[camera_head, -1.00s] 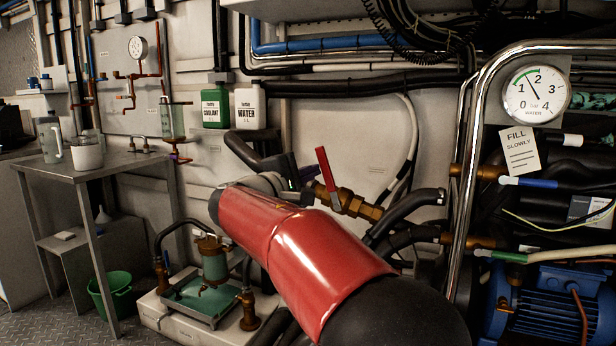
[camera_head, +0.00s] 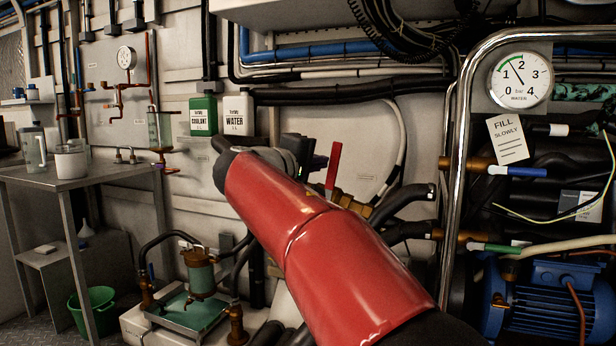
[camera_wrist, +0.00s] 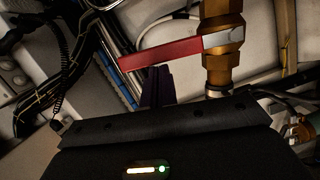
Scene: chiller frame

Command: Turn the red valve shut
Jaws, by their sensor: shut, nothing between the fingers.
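The red valve lever (camera_head: 333,165) stands up from a brass valve (camera_head: 350,202) behind my forearm, its top leaning slightly right. In the wrist view the red lever (camera_wrist: 160,54) lies crosswise to the brass valve body (camera_wrist: 220,45), its free end to the left. My gripper's purple fingers (camera_wrist: 157,76) are shut and empty, just below the lever's middle in that view; I cannot tell whether they touch it. In the head view my gripper (camera_head: 316,166) is partly hidden, just left of the lever. My red forearm hides part of the valve.
A chrome tube frame (camera_head: 458,150) with a pressure gauge (camera_head: 520,80) stands at the right. Black hoses (camera_head: 405,205) run close to the valve. Coolant (camera_head: 203,115) and water (camera_head: 238,112) containers are at the back wall. A pump unit (camera_head: 200,275) sits low at left.

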